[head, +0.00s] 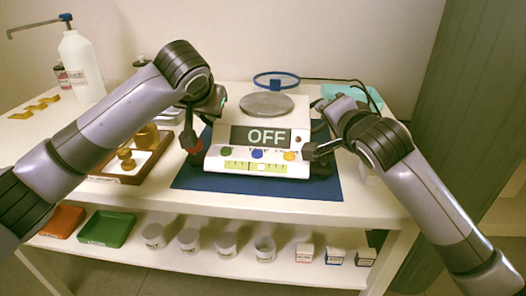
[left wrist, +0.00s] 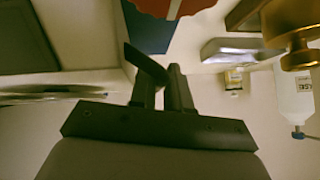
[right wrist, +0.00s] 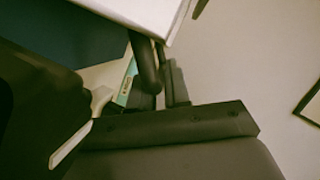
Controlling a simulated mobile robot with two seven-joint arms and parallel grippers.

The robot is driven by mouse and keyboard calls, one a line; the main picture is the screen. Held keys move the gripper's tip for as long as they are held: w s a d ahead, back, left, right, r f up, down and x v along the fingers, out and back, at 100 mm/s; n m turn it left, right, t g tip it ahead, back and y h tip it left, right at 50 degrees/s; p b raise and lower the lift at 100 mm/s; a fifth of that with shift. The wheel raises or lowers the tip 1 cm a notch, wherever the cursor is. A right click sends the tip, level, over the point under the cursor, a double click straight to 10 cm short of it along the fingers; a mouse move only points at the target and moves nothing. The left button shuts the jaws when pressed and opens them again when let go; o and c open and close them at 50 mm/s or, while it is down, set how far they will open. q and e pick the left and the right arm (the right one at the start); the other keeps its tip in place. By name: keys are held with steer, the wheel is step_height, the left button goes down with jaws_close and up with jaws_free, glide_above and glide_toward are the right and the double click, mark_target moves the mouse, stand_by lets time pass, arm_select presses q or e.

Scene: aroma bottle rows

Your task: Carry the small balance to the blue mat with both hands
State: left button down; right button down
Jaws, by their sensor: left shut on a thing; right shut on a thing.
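The small white balance (head: 258,139), with a round metal pan and a display reading OFF, is over the blue mat (head: 205,180). The mat shows in front of it and at its sides; I cannot tell whether its base touches the mat. My left gripper (head: 197,138) is shut on the balance's left side. In the left wrist view its fingers (left wrist: 160,78) are close together beside the white casing. My right gripper (head: 316,149) is shut on the balance's right side. Its fingers (right wrist: 160,72) meet the white edge in the right wrist view. The exact grip points are partly hidden.
A wooden tray (head: 143,168) with brass weights stands left of the mat. A blue ring (head: 276,80) and a teal item (head: 352,95) are behind the balance. A white wash bottle (head: 80,67) is at the back left. Jars and small boxes fill the lower shelf.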

arm_select(q)
steer(key=shift+d+f, duration=0.15)
arm_select(e)
steer(key=shift+a+f, duration=0.1)
arm_select(q)
steer(key=c, duration=1.1)
jaws_free()
steer(key=shift+f, duration=0.1)
arm_select(e)
steer(key=c, duration=1.1)
jaws_free()
steer(key=shift+f, duration=0.1)
arm_select(q)
steer(key=shift+s, duration=0.1)
arm_select(e)
steer(key=shift+s, duration=0.1)
arm_select(q)
steer(key=v, duration=1.2)
steer(key=shift+a, duration=0.2)
arm_select(e)
steer(key=v, duration=1.2)
steer(key=shift+f, duration=0.15)
